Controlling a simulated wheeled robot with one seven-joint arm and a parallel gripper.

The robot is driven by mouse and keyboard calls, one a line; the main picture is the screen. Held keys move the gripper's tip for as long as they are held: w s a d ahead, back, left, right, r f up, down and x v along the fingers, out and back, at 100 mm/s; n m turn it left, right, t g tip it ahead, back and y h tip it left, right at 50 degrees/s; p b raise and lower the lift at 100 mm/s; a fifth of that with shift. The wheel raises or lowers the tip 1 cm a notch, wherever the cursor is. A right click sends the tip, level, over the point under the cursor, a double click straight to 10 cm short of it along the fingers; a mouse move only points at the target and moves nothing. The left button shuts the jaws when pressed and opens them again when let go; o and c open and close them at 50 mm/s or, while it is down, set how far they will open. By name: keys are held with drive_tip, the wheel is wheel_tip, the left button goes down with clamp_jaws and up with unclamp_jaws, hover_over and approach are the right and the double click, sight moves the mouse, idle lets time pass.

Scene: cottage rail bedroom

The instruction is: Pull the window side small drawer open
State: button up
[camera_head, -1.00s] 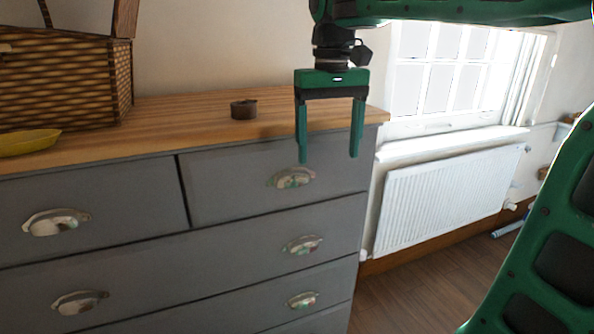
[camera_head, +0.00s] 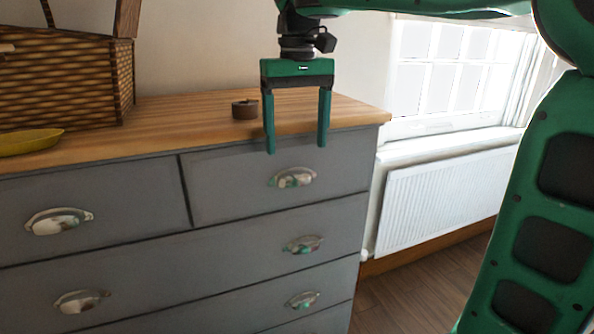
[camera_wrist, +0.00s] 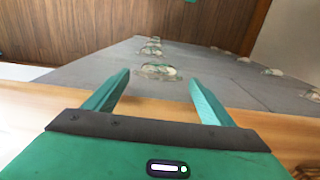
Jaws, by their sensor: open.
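The window side small drawer (camera_head: 233,184) is the grey top-right drawer of the dresser, on the side of the window. Its front looks flush with the dresser. Its silver cup handle (camera_head: 293,177) shows in the head view, and a cup handle (camera_wrist: 158,71) lies between and beyond my fingers in the wrist view. My green gripper (camera_head: 297,143) points down, open and empty. In the head view its fingertips appear just above the handle; in the wrist view (camera_wrist: 160,82) a gap shows between fingers and handle.
Other drawers with cup handles (camera_head: 58,220) lie left and below. A white radiator (camera_head: 440,200) stands under the window (camera_head: 450,75). Wooden floor shows at right.

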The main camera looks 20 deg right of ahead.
sight(297, 174)
wheel_tip(297, 174, down, 8)
drive_tip(key=shift+r, duration=0.15)
idle(0.3)
